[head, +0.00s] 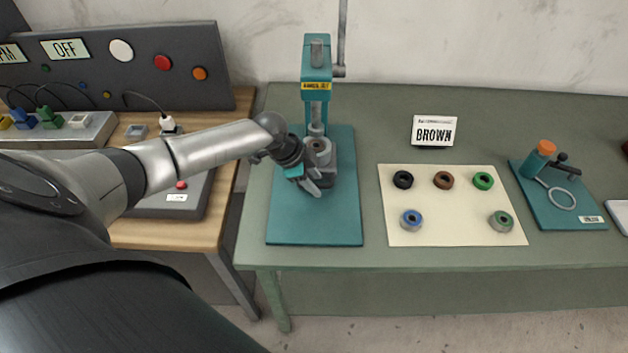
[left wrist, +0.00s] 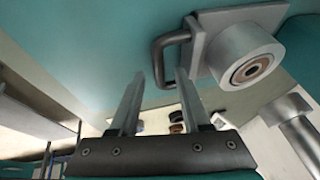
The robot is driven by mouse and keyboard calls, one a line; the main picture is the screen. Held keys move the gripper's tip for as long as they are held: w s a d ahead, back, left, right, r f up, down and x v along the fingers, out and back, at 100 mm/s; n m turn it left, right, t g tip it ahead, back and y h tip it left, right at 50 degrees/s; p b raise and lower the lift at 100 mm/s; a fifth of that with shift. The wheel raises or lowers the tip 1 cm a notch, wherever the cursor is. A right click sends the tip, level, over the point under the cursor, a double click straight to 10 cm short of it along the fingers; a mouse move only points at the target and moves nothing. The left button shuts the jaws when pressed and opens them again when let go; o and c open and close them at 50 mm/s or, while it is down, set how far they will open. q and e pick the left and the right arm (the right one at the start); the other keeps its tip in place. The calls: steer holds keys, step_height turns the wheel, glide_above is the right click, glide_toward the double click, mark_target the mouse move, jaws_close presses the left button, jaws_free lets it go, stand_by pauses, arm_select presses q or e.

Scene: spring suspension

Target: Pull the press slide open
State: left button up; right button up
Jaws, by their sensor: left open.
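The teal press (head: 317,70) stands on a teal base plate (head: 312,228) on the green table. Its grey slide (left wrist: 207,42) carries a round cup with a brown-ringed bore (left wrist: 252,68). A dark U-shaped handle (left wrist: 157,62) sticks out from the slide. In the head view the slide (head: 322,150) sits under the ram, partly hidden by my wrist. My left gripper (head: 310,186) is open and empty at the front of the slide. In the left wrist view the handle's end appears between the fingertips (left wrist: 161,75); I cannot tell whether they touch. My right gripper is out of view.
Right of the press, a cream mat (head: 450,232) holds several coloured rings. A sign reading BROWN (head: 434,131) stands behind it. A teal tool stand (head: 565,205) is farther right. A wooden table (head: 150,232) with a control panel (head: 130,65) is at left.

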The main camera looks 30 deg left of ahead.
arm_select(q)
jaws_close()
stand_by(0.4)
stand_by(1.1)
